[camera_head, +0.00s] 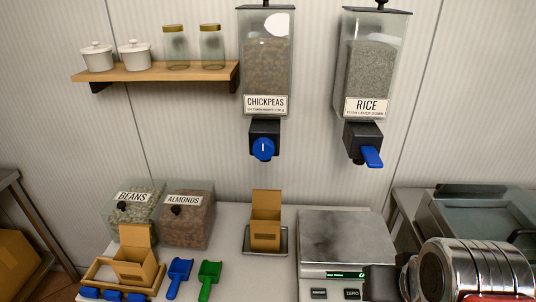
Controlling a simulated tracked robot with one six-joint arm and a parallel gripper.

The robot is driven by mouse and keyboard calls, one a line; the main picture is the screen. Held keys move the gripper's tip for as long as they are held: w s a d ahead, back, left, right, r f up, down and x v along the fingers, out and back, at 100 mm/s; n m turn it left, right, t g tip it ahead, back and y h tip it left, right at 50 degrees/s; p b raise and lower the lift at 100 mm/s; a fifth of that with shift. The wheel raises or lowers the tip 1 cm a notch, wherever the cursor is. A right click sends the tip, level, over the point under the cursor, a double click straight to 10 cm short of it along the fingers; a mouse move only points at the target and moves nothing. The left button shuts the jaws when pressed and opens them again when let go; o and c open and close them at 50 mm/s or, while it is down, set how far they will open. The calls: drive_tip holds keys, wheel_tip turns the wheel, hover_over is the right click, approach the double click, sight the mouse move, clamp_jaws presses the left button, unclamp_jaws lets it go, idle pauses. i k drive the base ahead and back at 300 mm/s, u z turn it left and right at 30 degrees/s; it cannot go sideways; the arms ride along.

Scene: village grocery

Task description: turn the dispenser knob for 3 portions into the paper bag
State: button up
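The chickpeas dispenser (266,70) hangs on the wall and is filled with tan chickpeas. Its round blue knob (263,149) has a short white mark that stands upright. An open brown paper bag (265,225) stands on a small metal tray (250,244) below that knob; its contents are hidden. A second open paper bag (137,268) stands in a wooden tray at the lower left. My arm shows at the lower right, with a dark part (380,284) at its left end; I cannot make out gripper fingers there. Nothing of mine touches the knob.
A rice dispenser (368,75) with a blue lever (371,157) hangs to the right. A scale (345,240) stands on the counter. Bins of beans (130,221) and almonds (188,222), a blue scoop (179,274) and a green scoop (208,277) are at left. A shelf (160,73) holds jars.

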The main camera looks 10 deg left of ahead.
sight(264, 147)
drive_tip(key=k, duration=1.5)
drive_tip(key=u, duration=1.3)
drive_tip(key=i, duration=1)
